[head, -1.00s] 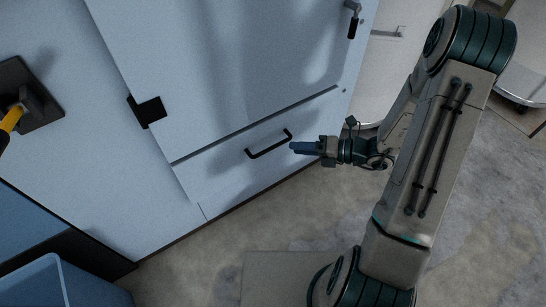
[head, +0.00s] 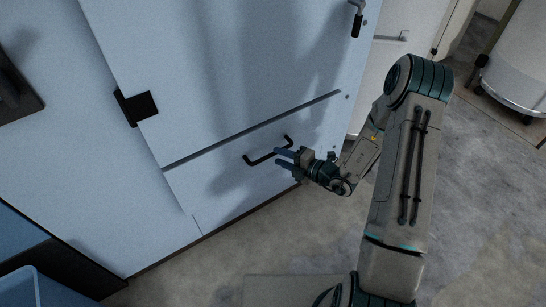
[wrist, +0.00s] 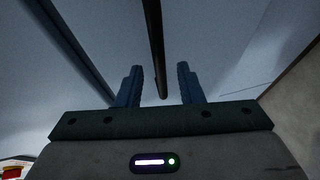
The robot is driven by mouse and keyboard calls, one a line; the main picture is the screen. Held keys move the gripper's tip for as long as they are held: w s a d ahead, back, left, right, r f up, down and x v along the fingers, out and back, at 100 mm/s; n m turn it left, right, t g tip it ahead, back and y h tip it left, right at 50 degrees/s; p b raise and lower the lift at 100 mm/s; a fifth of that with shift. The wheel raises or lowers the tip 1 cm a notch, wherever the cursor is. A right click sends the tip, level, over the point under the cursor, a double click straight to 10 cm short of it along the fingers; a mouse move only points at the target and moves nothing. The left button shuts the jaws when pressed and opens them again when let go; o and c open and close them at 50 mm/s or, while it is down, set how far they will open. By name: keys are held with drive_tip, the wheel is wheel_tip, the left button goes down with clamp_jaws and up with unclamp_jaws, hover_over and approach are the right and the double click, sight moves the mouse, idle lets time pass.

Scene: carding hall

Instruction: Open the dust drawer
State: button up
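The dust drawer (head: 225,190) is a pale blue panel low on the machine, and its front looks flush with the machine face. Its black bar handle (head: 256,161) runs at a slant across the front. My gripper (head: 281,157) is open at the right part of the handle, blue fingers pointing at the drawer. In the wrist view the black handle bar (wrist: 154,45) runs between and beyond the two spread fingers (wrist: 160,85). I cannot tell whether either finger touches it.
A black latch (head: 137,107) and a door handle (head: 356,20) sit on the panel above. A blue bin (head: 22,288) stands at lower left. A white round container (head: 512,65) on casters stands at upper right. Grey floor lies open at right.

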sight(274, 154)
drive_tip(key=shift+b+x, duration=0.35)
drive_tip(key=shift+x, duration=1.55)
clamp_jaws()
drive_tip(key=shift+s+d, duration=0.1)
